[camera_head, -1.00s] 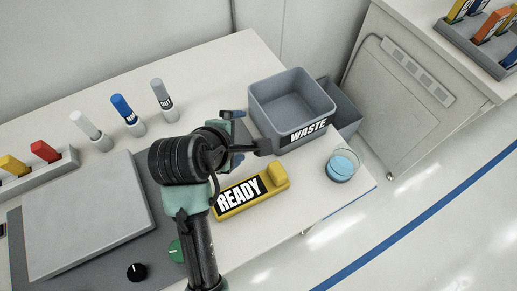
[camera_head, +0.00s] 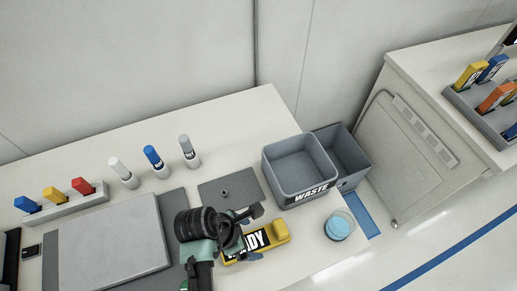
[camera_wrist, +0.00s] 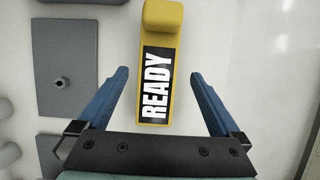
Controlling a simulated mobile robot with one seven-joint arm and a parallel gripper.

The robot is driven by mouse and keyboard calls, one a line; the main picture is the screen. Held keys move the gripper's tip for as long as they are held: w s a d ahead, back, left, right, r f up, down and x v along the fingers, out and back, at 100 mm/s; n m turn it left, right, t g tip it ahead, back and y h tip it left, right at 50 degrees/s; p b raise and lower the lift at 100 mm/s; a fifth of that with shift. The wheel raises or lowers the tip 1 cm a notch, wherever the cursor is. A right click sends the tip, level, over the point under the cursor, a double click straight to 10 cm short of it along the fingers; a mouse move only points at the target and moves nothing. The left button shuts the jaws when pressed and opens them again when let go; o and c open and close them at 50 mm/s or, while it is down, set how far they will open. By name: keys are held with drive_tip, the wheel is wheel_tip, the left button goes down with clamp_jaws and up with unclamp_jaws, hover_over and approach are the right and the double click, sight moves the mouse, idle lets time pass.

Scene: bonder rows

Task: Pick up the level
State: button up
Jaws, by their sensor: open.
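A yellow bar with a black READY label and a raised block at one end lies flat on the white bench, and is the only level-like thing I can make out. In the head view the bar (camera_head: 276,233) is partly hidden by my gripper (camera_head: 252,235). In the wrist view the bar (camera_wrist: 160,50) points away from me, its label end nearest. My gripper (camera_wrist: 158,74) is open and empty, with one blue finger on each side of the bar and clear gaps between. I cannot tell the fingertips' height above the bench.
A grey plate with a small knob (camera_head: 230,190) lies left of the bar. A grey WASTE bin (camera_head: 300,170) stands behind it. A glass of blue liquid (camera_head: 339,226) is to the right, near the bench edge. Several markers (camera_head: 155,160) stand at the back left.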

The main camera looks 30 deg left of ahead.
sight(257, 240)
drive_tip(key=shift+a+x, duration=0.15)
drive_tip(key=shift+x, duration=1.35)
drive_tip(key=shift+a+x, duration=0.1)
drive_tip(key=shift+x, duration=1.35)
drive_tip(key=shift+s+f, duration=0.1)
clamp_jaws()
